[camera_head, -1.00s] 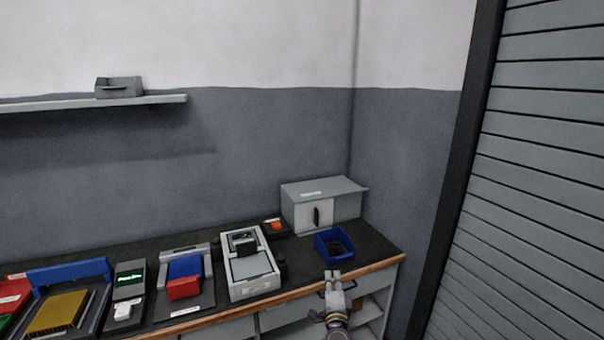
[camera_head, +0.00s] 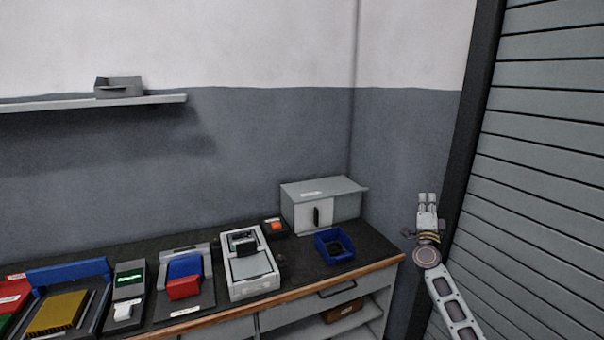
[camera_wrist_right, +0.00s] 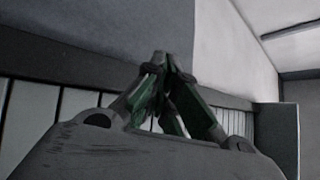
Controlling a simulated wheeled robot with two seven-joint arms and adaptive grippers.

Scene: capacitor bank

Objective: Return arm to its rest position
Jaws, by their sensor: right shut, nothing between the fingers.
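My right gripper (camera_head: 427,200) is raised, fingers up, to the right of the bench and in front of the dark door frame in the head view. It is clear of the bench. In the right wrist view its fingers (camera_wrist_right: 166,68) meet at the tips, with nothing between them. My right arm comes up from the bottom right of the head view. My left gripper is not in view.
The bench (camera_head: 385,262) carries a blue bin (camera_head: 334,247), a grey cabinet (camera_head: 318,208), a white device (camera_head: 250,262), a red and blue fixture (camera_head: 184,280) and a yellow block (camera_head: 57,312). A slatted shutter (camera_head: 545,180) stands at the right. A shelf (camera_head: 60,104) is on the wall.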

